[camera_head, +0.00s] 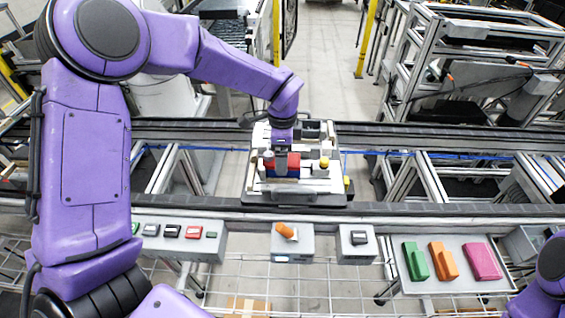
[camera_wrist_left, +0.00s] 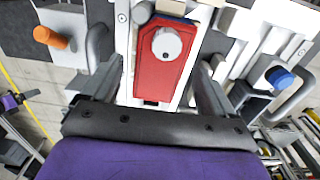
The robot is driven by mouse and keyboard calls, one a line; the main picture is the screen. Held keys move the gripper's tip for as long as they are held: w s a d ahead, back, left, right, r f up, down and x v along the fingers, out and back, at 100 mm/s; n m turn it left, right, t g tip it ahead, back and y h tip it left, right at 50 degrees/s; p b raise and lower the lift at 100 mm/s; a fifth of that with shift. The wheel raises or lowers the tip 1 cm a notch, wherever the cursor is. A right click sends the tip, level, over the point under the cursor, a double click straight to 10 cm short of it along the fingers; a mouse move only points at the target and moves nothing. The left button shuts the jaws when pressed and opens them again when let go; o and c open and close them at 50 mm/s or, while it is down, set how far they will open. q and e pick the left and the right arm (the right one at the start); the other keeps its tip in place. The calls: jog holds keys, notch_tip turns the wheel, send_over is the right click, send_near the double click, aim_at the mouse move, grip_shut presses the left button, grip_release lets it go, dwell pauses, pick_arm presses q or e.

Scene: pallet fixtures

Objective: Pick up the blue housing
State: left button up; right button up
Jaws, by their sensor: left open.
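A pallet fixture (camera_head: 310,186) sits on the conveyor in the middle of the head view. A red housing (camera_wrist_left: 152,80) with a round grey disc lies between my fingers in the left wrist view; its red also shows in the head view (camera_head: 293,160). A small strip of blue (camera_wrist_left: 192,14) shows at its far end, mostly hidden, so I cannot tell whether it is the blue housing. My left gripper (camera_wrist_left: 158,88) is open, pointing down, one finger on each side of the red housing. Contact cannot be told. Only part of my right arm shows; its gripper is out of view.
An orange-capped post (camera_wrist_left: 52,38) and a blue-capped post (camera_wrist_left: 280,78) flank the fingers. In front of the conveyor are a button box (camera_head: 180,248), an orange switch (camera_head: 286,231) and a tray (camera_head: 420,288) with green, orange and pink pieces.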

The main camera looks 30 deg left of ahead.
pick_arm(q)
jog(key=shift+w+f, duration=0.1)
jog(key=shift+f, duration=0.55)
jog(key=shift+a+f, duration=0.1)
jog(key=shift+f, duration=0.3)
jog(key=shift+s+r, duration=0.1)
jog(key=shift+s, duration=0.15)
grip_shut()
